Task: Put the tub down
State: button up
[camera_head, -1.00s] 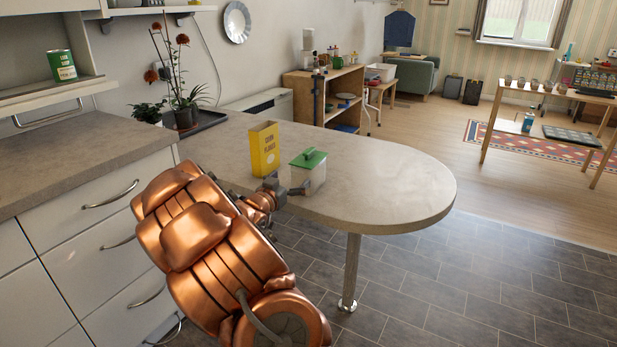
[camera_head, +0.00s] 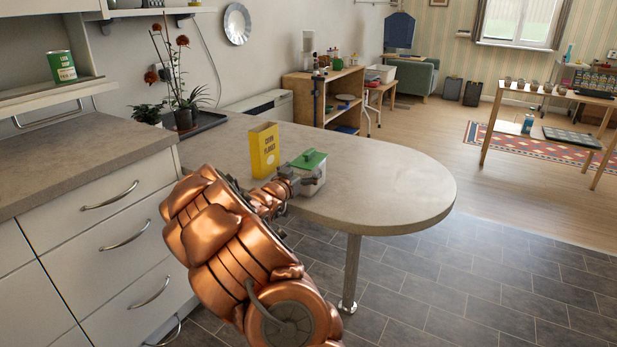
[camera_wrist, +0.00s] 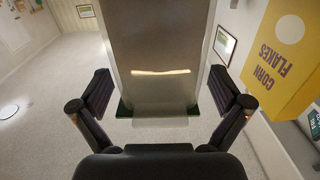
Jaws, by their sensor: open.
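The tub (camera_head: 311,184), pale with a green lid (camera_head: 308,160), stands upright on the rounded counter (camera_head: 385,190) near its front edge. My gripper (camera_head: 304,181) is at the tub's left front side and hides part of it. In the wrist view, the tub's plain wall (camera_wrist: 155,65) fills the space between the two dark fingers of my gripper (camera_wrist: 163,100). The fingers are open, with a gap showing on each side of the tub. A strip of the green lid shows at the tub's lower corners there.
A yellow corn flakes box (camera_head: 264,150) stands just behind and left of the tub, and close to one finger in the wrist view. A potted plant (camera_head: 184,110) on a dark tray is farther back. The counter right of the tub is clear.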

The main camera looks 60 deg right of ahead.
jog(key=shift+d, duration=0.5)
jog(key=c, duration=1.3)
